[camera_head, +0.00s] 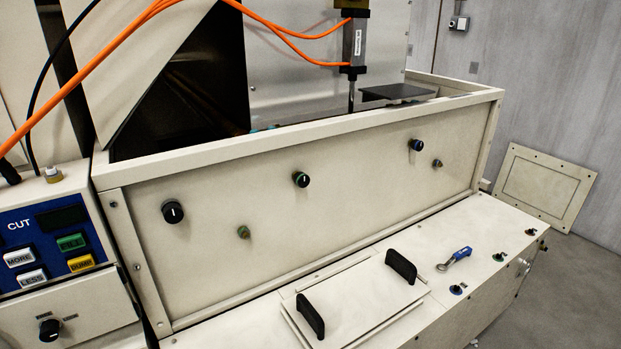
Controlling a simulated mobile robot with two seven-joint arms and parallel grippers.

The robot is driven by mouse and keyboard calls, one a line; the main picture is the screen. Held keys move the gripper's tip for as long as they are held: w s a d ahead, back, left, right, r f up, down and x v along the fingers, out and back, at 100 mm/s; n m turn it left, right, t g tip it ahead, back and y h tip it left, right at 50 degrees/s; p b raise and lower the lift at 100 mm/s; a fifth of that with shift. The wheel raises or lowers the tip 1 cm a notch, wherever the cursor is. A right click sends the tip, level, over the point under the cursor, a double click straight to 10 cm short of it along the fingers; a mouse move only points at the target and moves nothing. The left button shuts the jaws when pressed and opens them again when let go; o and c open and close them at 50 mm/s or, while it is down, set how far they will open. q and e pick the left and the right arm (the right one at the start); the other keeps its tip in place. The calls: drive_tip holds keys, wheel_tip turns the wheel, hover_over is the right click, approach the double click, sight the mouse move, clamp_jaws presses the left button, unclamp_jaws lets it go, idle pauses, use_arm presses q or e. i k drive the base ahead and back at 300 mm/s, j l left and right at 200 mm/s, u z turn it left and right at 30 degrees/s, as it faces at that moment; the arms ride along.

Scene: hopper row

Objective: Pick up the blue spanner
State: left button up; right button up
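The blue spanner (455,258) lies on the cream ledge at the lower right. Its blue handle points up and to the right, and its metal head points down and to the left. It lies to the right of a raised lid with two black handles. Nothing touches it or covers it in this view. Neither of my grippers shows in the head view.
The lid's black handles (401,267) stand up left of the spanner. Small dark knobs (498,257) sit nearby on the ledge. The cream hopper front (340,190) rises behind. A blue control panel (50,245) is at left. Grey floor (570,290) is clear at right.

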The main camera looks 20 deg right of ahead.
sight(467, 251)
drive_tip(key=z, duration=1.6)
drive_tip(key=i+l+u, duration=0.1)
drive_tip(key=i+l, duration=0.15)
drive_tip(key=i+l+u, duration=0.1)
drive_tip(key=i+l, duration=0.15)
drive_tip(key=i+l+u, duration=0.15)
drive_tip(key=l, duration=0.25)
drive_tip(key=i+l+u, duration=0.1)
drive_tip(key=i+l, duration=0.2)
drive_tip(key=i+l+u, duration=0.1)
drive_tip(key=l, duration=0.3)
drive_tip(key=i+l+u, duration=0.1)
drive_tip(key=i+l, duration=0.2)
drive_tip(key=i+l+u, duration=0.15)
drive_tip(key=l, duration=0.35)
